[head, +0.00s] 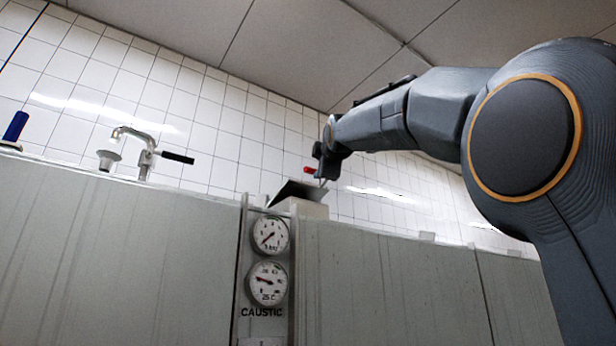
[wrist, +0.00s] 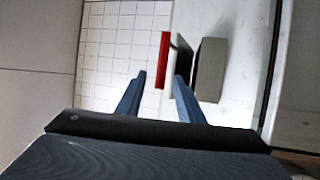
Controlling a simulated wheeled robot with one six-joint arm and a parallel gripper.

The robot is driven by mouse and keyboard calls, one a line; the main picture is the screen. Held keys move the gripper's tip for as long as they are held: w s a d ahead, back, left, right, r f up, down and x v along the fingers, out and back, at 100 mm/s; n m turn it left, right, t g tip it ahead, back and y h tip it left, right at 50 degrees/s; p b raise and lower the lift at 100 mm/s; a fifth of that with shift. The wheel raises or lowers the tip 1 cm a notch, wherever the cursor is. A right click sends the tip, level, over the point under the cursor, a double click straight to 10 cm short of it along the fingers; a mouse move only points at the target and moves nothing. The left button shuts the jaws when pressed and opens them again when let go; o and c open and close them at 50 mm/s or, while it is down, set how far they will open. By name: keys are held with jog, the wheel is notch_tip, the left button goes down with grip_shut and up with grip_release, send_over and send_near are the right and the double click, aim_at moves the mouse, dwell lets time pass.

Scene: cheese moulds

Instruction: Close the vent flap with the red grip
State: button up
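The vent flap (head: 297,191) is a dark panel that stands tilted up on a pale box (head: 306,209) on top of the counter in the head view. Its red grip (head: 309,170) shows just left of my gripper (head: 323,174). In the wrist view the red grip (wrist: 163,60) is an upright bar in line with the gap between the fingertips of my gripper (wrist: 160,76). The fingers are apart with nothing clamped. The dark flap (wrist: 181,58) is seen nearly edge-on, right of the grip. I cannot tell how deep the grip lies between the fingers.
A panel with two gauges (head: 268,262), marked CAUSTIC, is on the counter front below the box. A metal tap (head: 148,150) with a black lever and a blue object (head: 16,126) stand further left. A white tiled wall (head: 215,115) is behind.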

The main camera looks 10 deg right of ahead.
aim_at(314, 170)
jog(key=shift+a+r+p+x, duration=0.1)
jog(key=shift+p+x, duration=1.1)
jog(key=shift+x, duration=0.75)
jog(key=shift+a+r+p+x, duration=0.15)
jog(key=shift+p+x, duration=1)
jog(key=shift+x, duration=0.8)
jog(key=shift+f, duration=0.1)
jog(key=shift+c, duration=0.4)
grip_shut()
